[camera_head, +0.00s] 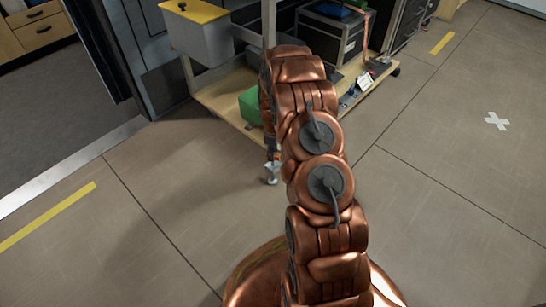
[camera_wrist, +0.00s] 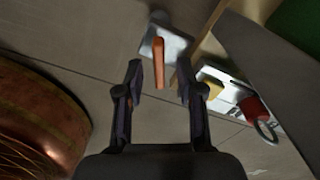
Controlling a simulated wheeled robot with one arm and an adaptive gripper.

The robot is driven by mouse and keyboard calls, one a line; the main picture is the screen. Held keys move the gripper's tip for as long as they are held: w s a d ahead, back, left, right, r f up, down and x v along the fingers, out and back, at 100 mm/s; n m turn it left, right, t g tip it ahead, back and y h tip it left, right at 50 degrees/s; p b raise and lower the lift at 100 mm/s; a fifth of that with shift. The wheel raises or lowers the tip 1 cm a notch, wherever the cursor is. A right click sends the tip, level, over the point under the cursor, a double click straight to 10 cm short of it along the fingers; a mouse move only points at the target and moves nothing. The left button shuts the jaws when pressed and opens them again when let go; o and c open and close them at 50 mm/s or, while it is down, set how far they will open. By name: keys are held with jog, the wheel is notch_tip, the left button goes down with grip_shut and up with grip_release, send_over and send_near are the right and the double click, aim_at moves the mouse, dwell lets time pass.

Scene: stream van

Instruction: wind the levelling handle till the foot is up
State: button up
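The levelling handle is an orange bar (camera_wrist: 158,62) in the wrist view, upright in the picture and lying between and just beyond my fingertips. My gripper (camera_wrist: 160,76) is open, with a dark finger on each side of the bar and a gap visible to both. Behind the bar is a pale metal plate, the foot (camera_wrist: 148,46). In the head view the foot (camera_head: 271,173) shows at the floor just left of my copper arm, with a small orange bit of the handle (camera_head: 273,155) above it. My gripper is hidden behind my arm there.
A wooden-shelved trolley (camera_head: 222,98) carries a grey bin with a yellow lid (camera_head: 202,42) and a green box (camera_head: 250,106). A red part with a ring (camera_wrist: 254,108) is at right in the wrist view. Dark cases (camera_head: 330,35) stand behind. Floor at left and right is clear.

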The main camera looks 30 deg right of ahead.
jog(key=shift+f, duration=0.8)
jog(key=shift+c, duration=0.2)
grip_shut()
